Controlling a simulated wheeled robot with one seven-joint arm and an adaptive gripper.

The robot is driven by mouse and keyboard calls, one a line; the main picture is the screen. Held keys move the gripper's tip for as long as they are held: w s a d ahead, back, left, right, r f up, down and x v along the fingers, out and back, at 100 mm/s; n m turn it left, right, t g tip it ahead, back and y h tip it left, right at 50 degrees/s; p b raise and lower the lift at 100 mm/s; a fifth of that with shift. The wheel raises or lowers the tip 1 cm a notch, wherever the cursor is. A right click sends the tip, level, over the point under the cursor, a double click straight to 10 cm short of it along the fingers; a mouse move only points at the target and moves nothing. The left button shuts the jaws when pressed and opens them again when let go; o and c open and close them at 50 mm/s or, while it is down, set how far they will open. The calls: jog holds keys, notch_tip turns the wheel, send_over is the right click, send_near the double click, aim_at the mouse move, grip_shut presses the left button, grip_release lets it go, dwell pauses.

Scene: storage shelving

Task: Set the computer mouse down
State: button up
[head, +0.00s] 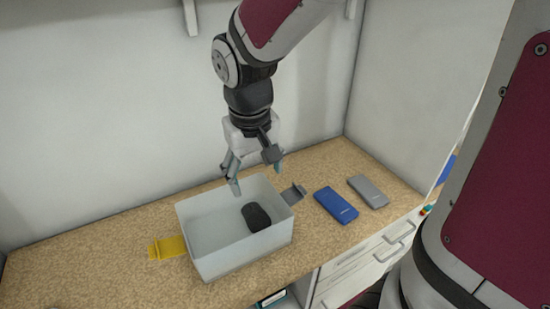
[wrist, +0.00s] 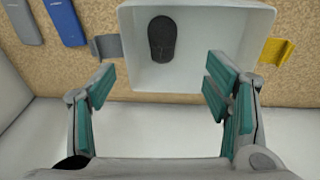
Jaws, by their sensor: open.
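The dark computer mouse (head: 256,217) lies inside the white open box (head: 196,231), near its right end in the head view. In the wrist view the mouse (wrist: 161,38) lies on the floor of the box (wrist: 225,80), away from its walls. My gripper (head: 257,183) is above the back edge of the box, with its fingers spread and nothing between them. In the wrist view the open gripper (wrist: 158,85) shows teal finger pads on both sides, apart from the mouse.
A yellow item (head: 169,246) lies left of the box. A grey bracket-like piece (head: 293,194) lies at its right. A blue slab (head: 336,205) and a grey slab (head: 368,191) lie farther right. A wall stands behind; drawers (head: 365,262) are below the worktop.

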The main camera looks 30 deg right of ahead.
jog(key=s+r+t+y, duration=0.1)
jog(key=s+r+t, duration=0.3)
jog(key=s+r, duration=0.7)
jog(key=shift+s+d, duration=0.15)
jog(key=shift+s, duration=0.4)
